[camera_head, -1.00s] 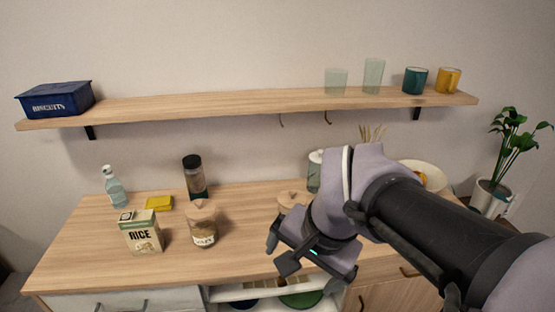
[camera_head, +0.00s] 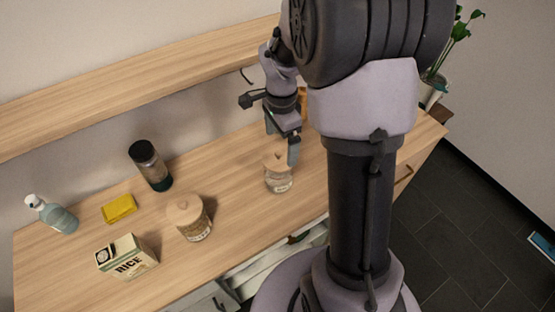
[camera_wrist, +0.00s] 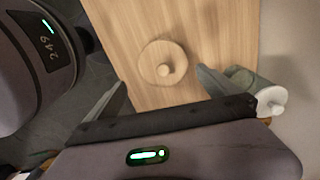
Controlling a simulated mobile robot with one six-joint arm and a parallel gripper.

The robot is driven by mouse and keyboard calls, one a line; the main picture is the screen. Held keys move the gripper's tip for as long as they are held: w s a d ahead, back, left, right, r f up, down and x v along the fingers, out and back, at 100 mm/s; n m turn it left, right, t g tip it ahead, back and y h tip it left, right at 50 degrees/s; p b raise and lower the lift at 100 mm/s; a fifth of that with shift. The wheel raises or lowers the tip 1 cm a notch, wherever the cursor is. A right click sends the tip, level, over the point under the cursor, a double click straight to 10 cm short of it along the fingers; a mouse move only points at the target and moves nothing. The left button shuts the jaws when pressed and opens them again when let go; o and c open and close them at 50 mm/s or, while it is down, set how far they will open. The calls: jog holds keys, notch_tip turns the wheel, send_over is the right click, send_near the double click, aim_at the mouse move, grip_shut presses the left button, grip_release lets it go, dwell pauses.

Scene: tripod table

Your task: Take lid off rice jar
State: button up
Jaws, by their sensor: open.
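A clear glass jar (camera_head: 278,183) with a round wooden lid (camera_head: 274,158) stands upright on the wooden counter; any label on it is unreadable. The wrist view shows the lid (camera_wrist: 152,72) from above, with its round knob. My gripper (camera_head: 281,141) is open and empty over this jar, one finger overlapping the lid in the head view. In the wrist view my gripper (camera_wrist: 161,78) has a finger on either side of the lid's line; contact cannot be told. A second jar with a wooden lid (camera_head: 185,208) and a label stands to the left.
A rice box (camera_head: 130,258), yellow sponge (camera_head: 118,208), spray bottle (camera_head: 55,217) and dark-capped jar (camera_head: 150,167) stand on the counter's left. A white-topped greenish container (camera_wrist: 272,100) is close to my right finger in the wrist view. A shelf (camera_head: 140,85) runs above.

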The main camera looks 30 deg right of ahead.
aim_at(279, 152)
jog(key=f, duration=0.2)
jog(key=f+b, duration=0.2)
jog(key=f, duration=0.1)
jog(key=shift+w+a+f, duration=0.1)
jog(key=shift+w+f, duration=0.2)
jog(key=shift+w, duration=0.05)
jog(key=shift+r, duration=0.15)
jog(key=shift+c, duration=1.1)
jog(key=c, duration=1)
jog(key=shift+c, duration=0.2)
